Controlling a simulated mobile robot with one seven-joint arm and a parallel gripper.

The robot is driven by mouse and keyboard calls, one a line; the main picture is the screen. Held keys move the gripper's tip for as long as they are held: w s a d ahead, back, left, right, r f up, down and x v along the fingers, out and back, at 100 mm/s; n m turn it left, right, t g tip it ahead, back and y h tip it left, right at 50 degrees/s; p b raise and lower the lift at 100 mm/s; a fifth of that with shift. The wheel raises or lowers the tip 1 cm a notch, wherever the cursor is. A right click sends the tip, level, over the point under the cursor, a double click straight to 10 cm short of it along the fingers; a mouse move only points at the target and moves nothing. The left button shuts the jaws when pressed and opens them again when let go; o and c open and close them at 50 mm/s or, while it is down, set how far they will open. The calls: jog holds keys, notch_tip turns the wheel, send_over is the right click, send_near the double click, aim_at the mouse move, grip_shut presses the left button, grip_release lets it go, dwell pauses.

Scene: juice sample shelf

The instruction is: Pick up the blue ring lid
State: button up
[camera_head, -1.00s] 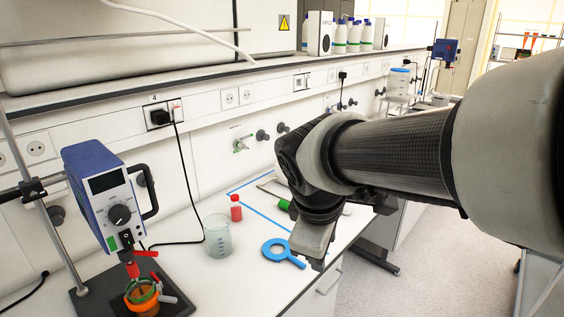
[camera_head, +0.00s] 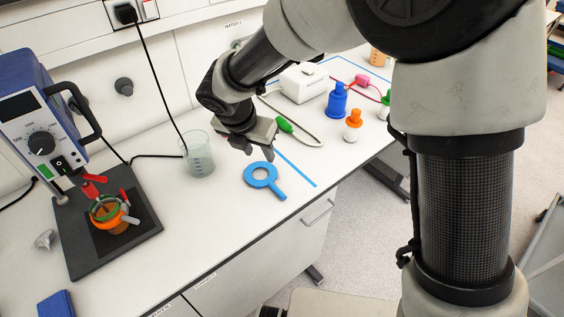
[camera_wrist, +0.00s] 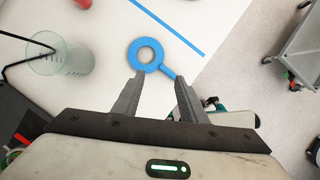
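The blue ring lid (camera_head: 268,183), a flat ring with a short straight handle, lies on the white bench. Its handle points toward the bench's front edge in the head view. My gripper (camera_head: 257,151) is above the bench just behind the ring in the head view, fingers pointing down, apart from it. In the wrist view my gripper (camera_wrist: 160,78) is open with nothing between its fingers. There the ring (camera_wrist: 134,54) shows just beyond the fingertips, nearer the left finger, with its handle running toward the right finger.
A glass beaker (camera_head: 198,158) stands left of the ring. A blue stirrer device (camera_head: 28,115) and an orange vessel (camera_head: 103,212) are farther left. Green-handled tongs (camera_head: 300,133), a blue bottle (camera_head: 337,101) and an orange-topped bottle (camera_head: 352,128) are to the right. The bench around the ring is clear.

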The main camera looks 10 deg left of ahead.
send_near(272, 176)
jog(key=shift+f, duration=0.8)
jog(key=shift+w+x, duration=0.2)
jog(key=shift+x, duration=2.8)
jog(key=shift+r, duration=0.15)
grip_shut()
